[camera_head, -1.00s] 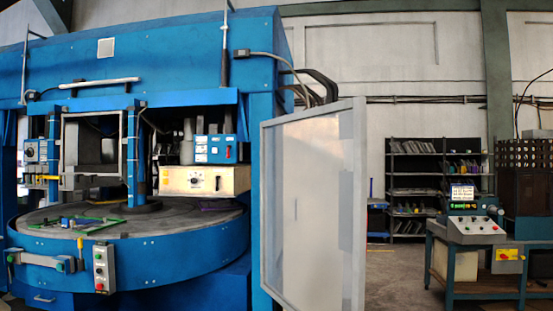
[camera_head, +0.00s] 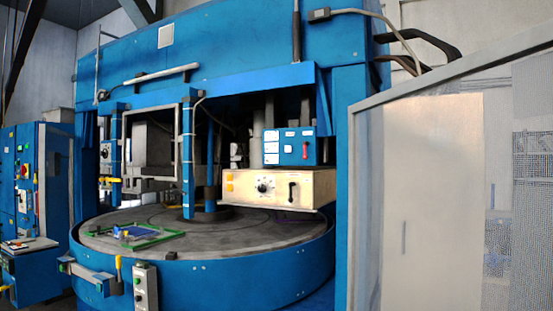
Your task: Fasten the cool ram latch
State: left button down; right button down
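A cream control box (camera_head: 240,188) sits above the right side of the round table of a large blue machine. It has a dark dial (camera_head: 263,188) and an upright black handle (camera_head: 292,191) on its front. A blue control box (camera_head: 283,148) above it carries white labels and a small red handle (camera_head: 305,150). No readable label shows which part is the cool ram latch, so I cannot tell which handle it is. Neither of my grippers is in view.
The round table (camera_head: 250,238) holds a green frame (camera_head: 160,240) with blue parts. A grey push-button box (camera_head: 145,286) and a yellow lever (camera_head: 118,264) are at its front. An open framed door panel (camera_head: 430,200) blocks the right. A blue cabinet (camera_head: 55,175) stands left.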

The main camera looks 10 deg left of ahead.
aim_at(305, 157)
jog(key=i+j, duration=0.15)
jog(key=i, duration=0.4)
jog(key=i+j, duration=0.1)
jog(key=i, duration=0.4)
jog(key=i+j, duration=0.15)
jog(key=i, duration=0.4)
jog(key=i+j+z, duration=0.1)
jog(key=i, duration=0.45)
jog(key=i+j+z, duration=0.1)
jog(key=i+z, duration=0.15)
jog(key=i, duration=0.2)
jog(key=i+j+z, duration=0.25)
jog(key=i, duration=0.15)
jog(key=l, duration=0.1)
